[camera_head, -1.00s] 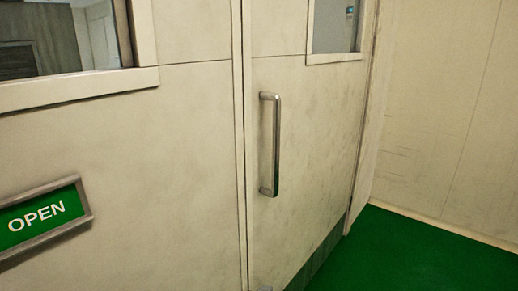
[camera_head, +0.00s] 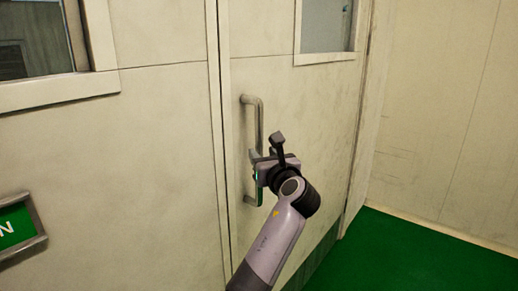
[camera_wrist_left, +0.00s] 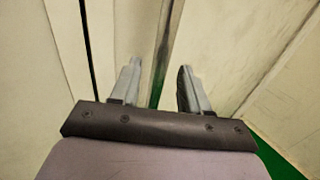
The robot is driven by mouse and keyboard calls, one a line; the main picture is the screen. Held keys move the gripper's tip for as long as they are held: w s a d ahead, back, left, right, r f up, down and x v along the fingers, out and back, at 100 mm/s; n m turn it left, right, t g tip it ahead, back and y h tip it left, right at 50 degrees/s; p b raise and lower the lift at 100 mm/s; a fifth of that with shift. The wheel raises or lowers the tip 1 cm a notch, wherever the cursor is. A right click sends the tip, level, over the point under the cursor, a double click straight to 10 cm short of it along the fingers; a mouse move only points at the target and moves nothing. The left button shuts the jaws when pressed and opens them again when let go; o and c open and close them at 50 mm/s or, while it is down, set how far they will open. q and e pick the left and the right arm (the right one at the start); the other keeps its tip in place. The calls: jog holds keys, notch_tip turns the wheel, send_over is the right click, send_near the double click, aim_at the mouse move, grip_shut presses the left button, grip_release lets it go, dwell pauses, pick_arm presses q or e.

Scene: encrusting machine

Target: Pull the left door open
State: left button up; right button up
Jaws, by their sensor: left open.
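A cream double door fills the head view. The left leaf (camera_head: 150,150) shows no handle in the part in view. The right leaf (camera_head: 310,100) carries a vertical metal bar handle (camera_head: 260,120) near the seam between the leaves. My left gripper (camera_head: 262,156) is open at the middle of this handle and covers part of it. In the left wrist view the bar handle (camera_wrist_left: 167,45) runs between the two spread fingers of my left gripper (camera_wrist_left: 160,78). I cannot tell how deep the bar sits between them. Both leaves look shut. My right gripper is not in view.
A green sign (camera_head: 18,224) in a metal frame is on the left leaf, cut by the picture edge. Windows sit high in both leaves. A cream wall (camera_head: 430,120) stands at the right. The green floor (camera_head: 410,250) in front of it is clear.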

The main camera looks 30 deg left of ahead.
aim_at(261, 151)
pick_arm(q)
jog(key=shift+x, duration=2.3)
grip_shut()
jog(key=shift+d+f, duration=0.1)
jog(key=shift+d, duration=0.05)
